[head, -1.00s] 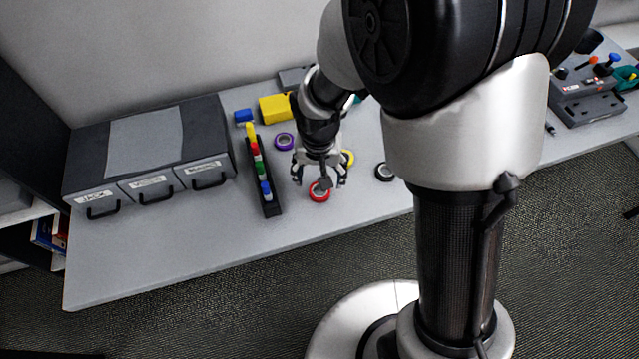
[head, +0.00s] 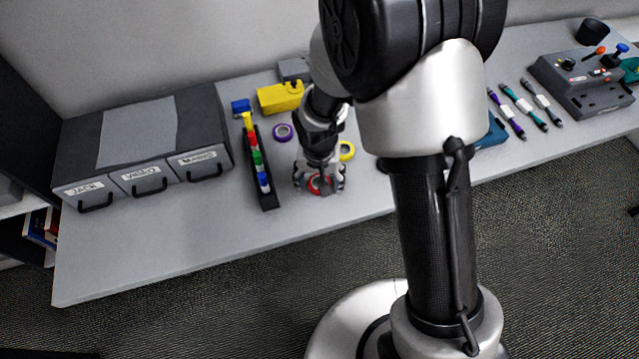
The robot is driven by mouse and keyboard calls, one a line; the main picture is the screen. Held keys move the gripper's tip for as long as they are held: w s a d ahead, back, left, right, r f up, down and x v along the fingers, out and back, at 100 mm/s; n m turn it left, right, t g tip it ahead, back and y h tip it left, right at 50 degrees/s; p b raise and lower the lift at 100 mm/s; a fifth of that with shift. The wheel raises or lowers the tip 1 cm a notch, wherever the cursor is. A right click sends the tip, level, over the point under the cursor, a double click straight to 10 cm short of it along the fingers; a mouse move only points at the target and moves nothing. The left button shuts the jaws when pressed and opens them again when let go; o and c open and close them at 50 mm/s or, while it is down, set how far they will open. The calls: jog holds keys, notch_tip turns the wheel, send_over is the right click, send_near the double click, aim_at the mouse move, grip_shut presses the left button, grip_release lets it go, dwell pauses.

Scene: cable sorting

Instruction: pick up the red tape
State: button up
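The red tape (head: 315,184) is a small ring lying on the grey table, partly hidden by my gripper. My gripper (head: 320,188) points down at it, with its fingers spread to the left and right of the ring. The fingers look open, and I see no clear contact with the tape. Their exact height above the table is hard to tell.
Left of my gripper stands a black rack (head: 267,196) of coloured pieces. A drawer unit (head: 150,140) stands at left. The table front (head: 200,250) is clear.

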jog(key=c, duration=1)
jog(key=shift+r, duration=0.1)
